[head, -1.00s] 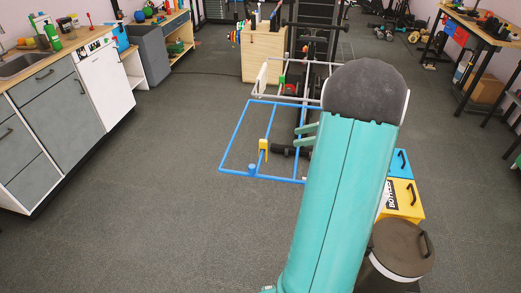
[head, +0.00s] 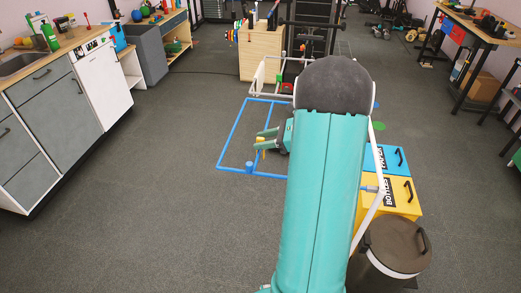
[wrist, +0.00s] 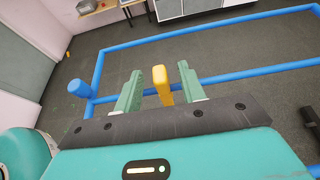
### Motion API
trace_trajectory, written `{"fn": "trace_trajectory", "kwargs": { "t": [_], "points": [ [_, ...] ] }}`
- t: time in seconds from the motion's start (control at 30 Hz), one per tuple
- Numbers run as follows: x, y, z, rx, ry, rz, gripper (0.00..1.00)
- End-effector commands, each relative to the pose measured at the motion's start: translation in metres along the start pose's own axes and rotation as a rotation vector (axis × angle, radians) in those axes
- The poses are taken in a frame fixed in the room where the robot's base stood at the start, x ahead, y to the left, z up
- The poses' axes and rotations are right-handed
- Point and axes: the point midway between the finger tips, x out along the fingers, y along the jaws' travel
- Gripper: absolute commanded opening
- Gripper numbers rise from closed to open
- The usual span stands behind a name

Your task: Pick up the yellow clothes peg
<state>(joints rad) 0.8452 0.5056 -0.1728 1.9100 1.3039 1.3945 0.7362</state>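The yellow clothes peg (wrist: 161,82) stands between the two green fingers of my gripper (wrist: 160,68) in the wrist view. It overlaps a blue rail of the frame (wrist: 235,78) there, and its lower end is hidden by my gripper. A gap shows on each side of the peg, so my gripper is open around it. In the head view the peg (head: 261,142) is small and partly hidden by my gripper (head: 259,140), whose fingers point left over the blue frame (head: 233,130).
A blue box and a yellow box (head: 402,199) stand right of my arm, with a dark-lidded bin (head: 397,247) nearer. Grey cabinets (head: 58,120) line the left. A wooden crate (head: 260,55) stands behind the blue frame. The floor left of it is clear.

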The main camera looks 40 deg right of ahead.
Motion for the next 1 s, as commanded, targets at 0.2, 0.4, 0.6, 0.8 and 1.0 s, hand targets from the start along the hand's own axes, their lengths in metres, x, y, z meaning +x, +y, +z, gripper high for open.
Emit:
{"fn": "trace_trajectory", "kwargs": {
  "t": [0.2, 0.4, 0.6, 0.8, 1.0],
  "points": [
    [0.013, 0.0, 0.0, 0.0, 0.001, 0.0, 0.4],
    [0.013, 0.0, 0.0, 0.0, 0.001, 0.0, 0.22],
    [0.013, 0.0, 0.0, -0.001, 0.001, 0.0, 0.0],
    [0.013, 0.0, 0.0, -0.001, 0.001, 0.0, 0.0],
    [0.005, 0.0, 0.019, -0.005, 0.0, -0.002, 0.0]
  ]
}}
